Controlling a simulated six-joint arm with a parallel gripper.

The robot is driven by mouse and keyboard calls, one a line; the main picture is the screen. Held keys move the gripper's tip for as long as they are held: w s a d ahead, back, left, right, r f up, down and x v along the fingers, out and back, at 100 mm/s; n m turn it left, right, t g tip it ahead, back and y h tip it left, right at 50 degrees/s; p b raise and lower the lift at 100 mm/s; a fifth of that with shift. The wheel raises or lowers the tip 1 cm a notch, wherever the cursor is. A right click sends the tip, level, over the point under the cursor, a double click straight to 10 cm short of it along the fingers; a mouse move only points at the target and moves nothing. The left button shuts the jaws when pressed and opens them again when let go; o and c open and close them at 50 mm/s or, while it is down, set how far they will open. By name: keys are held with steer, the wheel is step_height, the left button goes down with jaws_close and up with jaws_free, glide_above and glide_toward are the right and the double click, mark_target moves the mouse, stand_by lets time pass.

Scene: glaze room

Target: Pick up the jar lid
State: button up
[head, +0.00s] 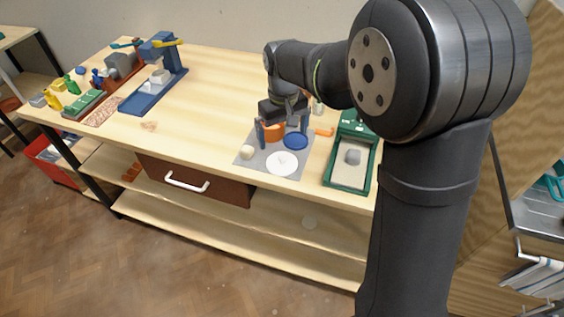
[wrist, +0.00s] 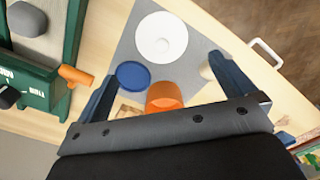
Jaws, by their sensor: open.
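No part is plainly marked as the jar lid. A round white disc with a small raised-looking centre (head: 282,163) lies on the grey mat (head: 262,165); it also shows in the wrist view (wrist: 161,38). A flat blue round piece (head: 296,141) lies behind it, near one finger in the wrist view (wrist: 133,75). An orange cup-like piece (head: 273,132) stands between the fingers, closer to the palm in the wrist view (wrist: 163,97). My gripper (head: 283,138) is open over the mat's back part, its fingers spread wide in the wrist view (wrist: 165,68). It holds nothing.
A small cream piece (head: 247,152) sits at the mat's left. The bench left of the mat is largely clear.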

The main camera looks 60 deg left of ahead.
mark_target(282, 156)
step_height(282, 156, down, 9)
steer(key=shift+s+f, duration=0.15)
steer(key=shift+f, duration=0.05)
stand_by(0.3)
steer(key=c, duration=0.9)
